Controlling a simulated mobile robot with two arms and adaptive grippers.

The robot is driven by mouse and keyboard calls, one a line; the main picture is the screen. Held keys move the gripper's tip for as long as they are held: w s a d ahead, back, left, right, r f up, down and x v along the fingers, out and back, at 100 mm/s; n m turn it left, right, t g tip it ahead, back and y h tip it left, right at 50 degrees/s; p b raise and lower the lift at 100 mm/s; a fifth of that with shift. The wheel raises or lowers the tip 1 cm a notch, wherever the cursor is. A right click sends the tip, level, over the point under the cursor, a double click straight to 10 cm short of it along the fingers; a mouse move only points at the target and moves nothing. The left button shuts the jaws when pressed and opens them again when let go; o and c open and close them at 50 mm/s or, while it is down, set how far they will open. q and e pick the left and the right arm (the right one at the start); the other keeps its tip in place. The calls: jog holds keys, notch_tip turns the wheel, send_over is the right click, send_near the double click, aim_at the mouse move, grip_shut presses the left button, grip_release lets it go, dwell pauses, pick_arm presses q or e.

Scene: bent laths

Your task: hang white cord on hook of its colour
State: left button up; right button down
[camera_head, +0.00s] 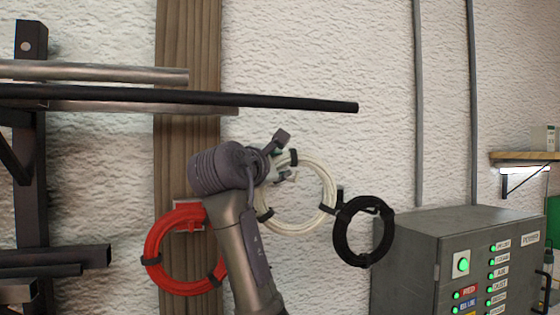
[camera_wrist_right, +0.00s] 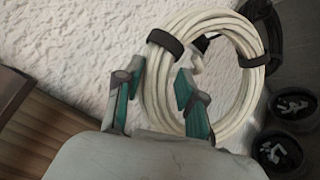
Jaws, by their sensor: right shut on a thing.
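The white cord (camera_head: 325,185) is a coil with black ties, upright in front of the white wall in the head view. My right gripper (camera_head: 283,160) is at the coil's upper left side, shut on it. In the right wrist view the white cord (camera_wrist_right: 225,30) runs between the teal-padded fingers of the right gripper (camera_wrist_right: 158,98). A small white piece (camera_wrist_right: 197,58) shows inside the coil beside a dark part; I cannot tell whether it is a hook or whether the cord rests on it. My left gripper is not in view.
A red cord (camera_head: 155,245) hangs at the wooden post (camera_head: 187,140), left of my arm. A black cord (camera_head: 345,245) hangs close on the right of the white coil. Metal bars (camera_head: 290,101) jut in above left. A grey control box (camera_head: 420,250) stands at the lower right.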

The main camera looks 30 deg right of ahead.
jog(key=shift+w+d+r+p, duration=0.1)
jog(key=shift+w+d+p, duration=0.2)
jog(key=shift+w, duration=0.45)
jog(key=shift+w+f, duration=0.55)
jog(key=shift+f, duration=0.2)
jog(key=shift+w+d+f+b, duration=0.1)
jog(key=shift+w+f+b, duration=0.05)
jog(key=shift+f+b, duration=0.25)
jog(key=shift+f, duration=0.2)
jog(key=c, duration=0.6)
grip_release()
jog(key=v, duration=1.2)
